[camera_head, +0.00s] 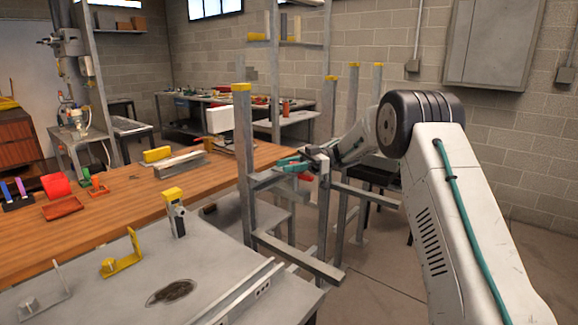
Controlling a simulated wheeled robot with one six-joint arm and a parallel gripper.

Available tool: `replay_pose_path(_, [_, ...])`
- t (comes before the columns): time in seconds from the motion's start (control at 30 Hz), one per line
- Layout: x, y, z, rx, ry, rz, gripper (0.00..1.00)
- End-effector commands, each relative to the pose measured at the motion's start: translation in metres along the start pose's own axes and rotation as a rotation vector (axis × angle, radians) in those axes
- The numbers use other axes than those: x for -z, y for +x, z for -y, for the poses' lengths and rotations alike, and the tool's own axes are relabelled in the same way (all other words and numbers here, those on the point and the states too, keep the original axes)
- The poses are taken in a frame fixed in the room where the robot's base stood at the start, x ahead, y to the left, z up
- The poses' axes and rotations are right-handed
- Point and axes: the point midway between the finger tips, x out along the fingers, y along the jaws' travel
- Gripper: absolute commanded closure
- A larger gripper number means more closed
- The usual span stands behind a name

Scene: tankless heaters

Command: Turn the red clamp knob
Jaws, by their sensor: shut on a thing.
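My arm reaches in from the right, and my gripper (300,163) is at the grey metal rack (246,150) in the middle of the view. Its teal fingers show at the rack's horizontal bar. A small red piece, which looks like the red clamp knob (305,177), shows right at the fingers, just below them. The gripper is shut on it. Most of the knob is hidden by the gripper and the rack, so its turn angle cannot be told.
Rack posts with yellow caps (353,80) stand around my gripper. A metal table (110,290) with a yellow-topped clamp (174,210) is at the front left, and a wooden bench (120,205) with tools lies behind. Bare floor (380,275) shows below my arm.

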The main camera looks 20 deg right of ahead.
Motion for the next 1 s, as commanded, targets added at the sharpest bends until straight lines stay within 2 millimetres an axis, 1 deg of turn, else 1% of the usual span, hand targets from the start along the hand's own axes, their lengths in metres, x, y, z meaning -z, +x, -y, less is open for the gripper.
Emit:
replay_pose_path(0.23, [0.0010, 0.0003, 0.0009, 0.067, -0.003, -0.001, 0.91])
replay_pose_path(0.7, [0.0014, 0.0005, 0.0013, 0.080, -0.003, -0.001, 0.91])
replay_pose_path(0.73, [0.0014, 0.0006, 0.0013, 0.080, -0.004, -0.001, 0.65])
replay_pose_path(0.77, [0.0014, 0.0006, 0.0013, 0.080, -0.004, -0.001, 0.57])
replay_pose_path(0.8, [0.0014, 0.0005, 0.0013, 0.080, -0.003, -0.001, 0.46])
replay_pose_path(1.0, [0.0009, 0.0000, 0.0015, 0.079, -0.002, -0.001, 0.46])
